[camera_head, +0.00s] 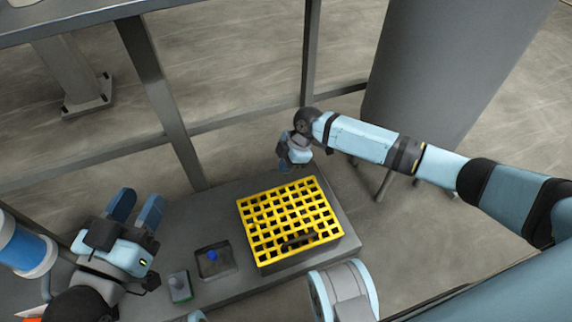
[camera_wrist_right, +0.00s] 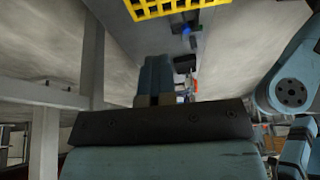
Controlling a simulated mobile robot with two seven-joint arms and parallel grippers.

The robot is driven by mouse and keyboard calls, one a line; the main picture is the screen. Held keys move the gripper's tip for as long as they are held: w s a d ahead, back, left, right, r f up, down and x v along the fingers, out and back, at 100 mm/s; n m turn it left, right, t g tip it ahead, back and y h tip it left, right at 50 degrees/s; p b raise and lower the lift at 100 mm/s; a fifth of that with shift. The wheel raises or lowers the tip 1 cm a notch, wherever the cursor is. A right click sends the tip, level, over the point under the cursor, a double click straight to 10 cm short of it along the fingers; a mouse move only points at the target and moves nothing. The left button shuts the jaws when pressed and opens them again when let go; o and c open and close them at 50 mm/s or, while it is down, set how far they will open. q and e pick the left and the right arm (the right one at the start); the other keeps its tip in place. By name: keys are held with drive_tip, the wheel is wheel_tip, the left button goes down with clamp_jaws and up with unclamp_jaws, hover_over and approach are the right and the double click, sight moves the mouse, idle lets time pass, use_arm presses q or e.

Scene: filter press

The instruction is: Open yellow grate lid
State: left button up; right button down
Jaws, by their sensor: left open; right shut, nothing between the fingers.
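The yellow grate lid (camera_head: 290,222) lies flat on the grey bench, with a dark handle bar (camera_head: 301,240) near its front edge. Part of the grate also shows at the top of the right wrist view (camera_wrist_right: 170,6). My right gripper (camera_head: 284,160) is just beyond the grate's far edge, apart from it, shut and empty. Its shut fingers show in the right wrist view (camera_wrist_right: 155,78). My left gripper (camera_head: 137,207) is open and empty, over the left part of the bench, well left of the grate.
A dark square recess with a blue knob (camera_head: 212,256) and a small grey-green box (camera_head: 180,286) sit left of the grate. A grey metal railing (camera_head: 165,100) runs behind the bench. A large grey panel (camera_head: 440,80) stands at the back right.

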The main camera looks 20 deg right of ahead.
idle(0.4)
drive_tip(key=c, duration=1.1)
unclamp_jaws()
drive_tip(key=shift+r, duration=0.1)
use_arm(q)
drive_tip(key=shift+s+d+r+n+t+p, duration=0.2)
drive_tip(key=shift+r+n+p, duration=0.35)
drive_tip(key=shift+p, duration=0.45)
drive_tip(key=shift+s+d+r+n+t+p, duration=0.1)
drive_tip(key=shift+s+r+n+p, duration=0.25)
drive_tip(key=shift+r+p, duration=0.5)
drive_tip(key=shift+s+d+r+n+t+p, duration=0.1)
drive_tip(key=shift+s+r+n+p, duration=0.25)
drive_tip(key=shift+p, duration=0.8)
use_arm(e)
drive_tip(key=v, duration=1.3)
drive_tip(key=shift+r, duration=0.3)
use_arm(q)
drive_tip(key=shift+w, duration=0.1)
use_arm(e)
drive_tip(key=shift+w, duration=0.1)
